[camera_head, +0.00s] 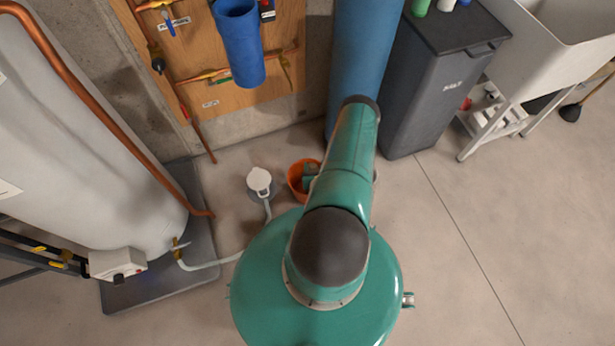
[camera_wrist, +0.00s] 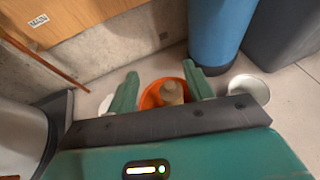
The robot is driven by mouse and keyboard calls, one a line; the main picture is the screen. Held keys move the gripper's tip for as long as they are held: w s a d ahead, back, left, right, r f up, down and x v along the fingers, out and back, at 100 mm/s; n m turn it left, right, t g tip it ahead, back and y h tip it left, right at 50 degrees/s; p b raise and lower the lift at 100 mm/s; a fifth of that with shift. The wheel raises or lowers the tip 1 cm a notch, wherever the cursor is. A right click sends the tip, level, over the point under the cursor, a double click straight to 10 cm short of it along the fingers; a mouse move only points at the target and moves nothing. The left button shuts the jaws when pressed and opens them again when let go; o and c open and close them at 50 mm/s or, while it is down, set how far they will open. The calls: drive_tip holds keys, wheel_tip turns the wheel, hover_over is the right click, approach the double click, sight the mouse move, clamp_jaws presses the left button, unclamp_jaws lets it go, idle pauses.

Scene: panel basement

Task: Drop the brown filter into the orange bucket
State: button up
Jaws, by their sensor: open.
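The orange bucket (camera_head: 296,180) stands on the floor, partly hidden by my arm in the head view. In the wrist view the orange bucket (camera_wrist: 150,98) shows between and beyond my fingers. The brown filter (camera_wrist: 172,91) appears inside the bucket's rim, towards its right side. Its lower part is hidden, so I cannot tell how deep it sits. My gripper (camera_wrist: 160,70) is open above the bucket, with one green finger on each side of the filter. A gap shows between the filter and each finger.
A white-topped floor fitting (camera_head: 260,182) with a hose stands left of the bucket. A tall blue cylinder (camera_head: 358,60) and a grey bin (camera_head: 425,105) stand behind and right. A white tank (camera_head: 80,150) is at left.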

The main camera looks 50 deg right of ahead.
drive_tip(key=v, duration=0.7)
idle(0.3)
